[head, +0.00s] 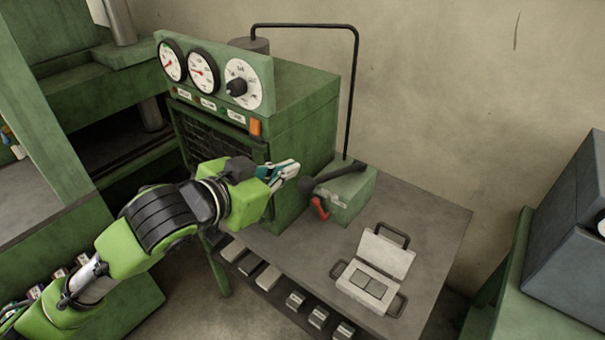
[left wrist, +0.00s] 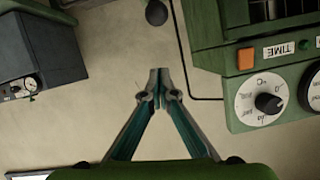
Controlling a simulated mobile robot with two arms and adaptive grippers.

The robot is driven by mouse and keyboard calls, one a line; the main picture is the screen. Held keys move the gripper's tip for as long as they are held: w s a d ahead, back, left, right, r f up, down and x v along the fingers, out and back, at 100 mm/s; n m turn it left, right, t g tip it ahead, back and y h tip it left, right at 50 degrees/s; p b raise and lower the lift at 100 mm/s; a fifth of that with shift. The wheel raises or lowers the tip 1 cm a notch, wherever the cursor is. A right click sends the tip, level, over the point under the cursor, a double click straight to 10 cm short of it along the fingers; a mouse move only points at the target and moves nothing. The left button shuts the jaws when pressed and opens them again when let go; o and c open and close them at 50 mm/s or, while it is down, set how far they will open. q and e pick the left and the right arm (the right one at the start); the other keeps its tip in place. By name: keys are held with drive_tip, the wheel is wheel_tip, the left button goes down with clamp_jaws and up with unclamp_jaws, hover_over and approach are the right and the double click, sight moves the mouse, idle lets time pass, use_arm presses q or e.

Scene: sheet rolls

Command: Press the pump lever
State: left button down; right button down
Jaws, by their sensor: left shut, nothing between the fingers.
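The pump (head: 350,196) is a small green box on the grey bench, beside the big green gauge cabinet. Its dark pump lever (head: 338,174) slants across the top, with a thick dark knob at the left end. A red handle (head: 320,208) sticks out at the pump's front left. My left gripper (head: 294,170) is shut and empty, just up and left of the lever's knob in the head view. I cannot tell whether it touches. In the left wrist view the shut fingertips (left wrist: 158,80) meet over plain wall. My right gripper is not in view.
The green cabinet (head: 303,134) with gauges and a dial stands behind my left gripper. A black pipe (head: 352,90) runs down to the pump. An open pale case (head: 384,258) lies on the bench (head: 430,215) at the right. Bare bench lies between pump and case.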

use_arm(q)
drive_tip(key=p, duration=0.2)
hover_over(304, 190)
drive_tip(key=shift+d+f, duration=0.2)
drive_tip(key=shift+f, duration=0.4)
drive_tip(key=shift+d+f, duration=0.2)
drive_tip(key=shift+f, duration=0.35)
drive_tip(key=f, duration=0.2)
drive_tip(key=shift+a+f, duration=0.3)
drive_tip(key=shift+f, duration=0.1)
drive_tip(key=shift+a+f, duration=0.15)
drive_tip(key=shift+f, duration=0.55)
drive_tip(key=shift+f, duration=0.1)
